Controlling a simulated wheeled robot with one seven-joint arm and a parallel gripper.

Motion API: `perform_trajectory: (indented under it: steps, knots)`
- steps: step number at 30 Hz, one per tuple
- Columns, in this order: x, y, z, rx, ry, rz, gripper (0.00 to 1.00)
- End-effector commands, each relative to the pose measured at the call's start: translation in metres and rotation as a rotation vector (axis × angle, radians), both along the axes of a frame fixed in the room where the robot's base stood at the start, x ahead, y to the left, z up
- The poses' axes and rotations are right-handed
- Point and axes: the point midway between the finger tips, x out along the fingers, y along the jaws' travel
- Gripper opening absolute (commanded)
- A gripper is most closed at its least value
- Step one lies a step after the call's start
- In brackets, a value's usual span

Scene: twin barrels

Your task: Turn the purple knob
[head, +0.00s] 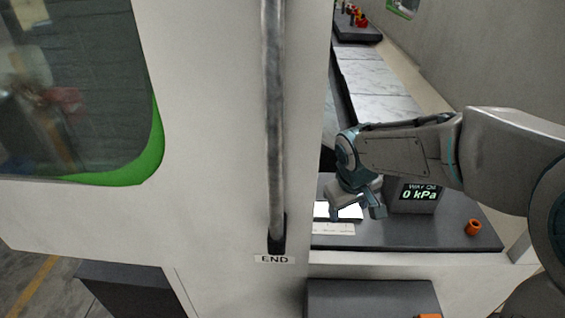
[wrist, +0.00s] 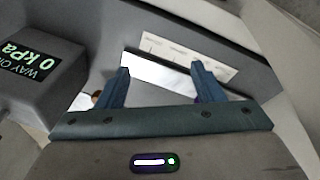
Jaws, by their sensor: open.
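I cannot make out a purple knob clearly in either view. In the wrist view a small dark purplish patch shows beside the base of the right finger, mostly hidden by it. My gripper (head: 357,212) is over the dark grey panel (head: 400,240) at the right in the head view, pointing down. Its two blue fingers are apart with nothing between them, as the wrist view (wrist: 161,72) shows. A grey box with a display reading 0 kPa (head: 420,192) stands to the right of the gripper; it also shows at the left in the wrist view (wrist: 38,75).
An orange ring-shaped piece (head: 473,227) sits on the panel's right side. A pale labelled strip (head: 333,229) lies near the panel's front left. A tall metal handle bar (head: 274,130) runs down the white machine door (head: 205,120) left of my arm. An END label (head: 274,259) is below it.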

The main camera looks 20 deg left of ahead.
Motion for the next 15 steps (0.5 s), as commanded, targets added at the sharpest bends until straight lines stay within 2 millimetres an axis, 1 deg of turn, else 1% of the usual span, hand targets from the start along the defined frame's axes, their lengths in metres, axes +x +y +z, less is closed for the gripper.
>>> perform_trajectory:
  steps: [1,3,5,6,9,12,15]
  knots:
    - [0.008,0.024,0.010,0.027,0.010,0.059,0.61]
    - [0.016,0.055,0.017,0.067,0.009,0.133,0.61]
    - [0.021,0.079,0.022,0.103,0.010,0.187,0.61]
    - [0.024,0.094,0.027,0.128,0.011,0.220,0.61]
    - [0.027,0.126,0.038,0.183,0.013,0.297,0.61]
    - [0.027,0.150,0.049,0.225,0.018,0.365,0.61]
    - [0.025,0.165,0.058,0.253,0.022,0.419,0.61]
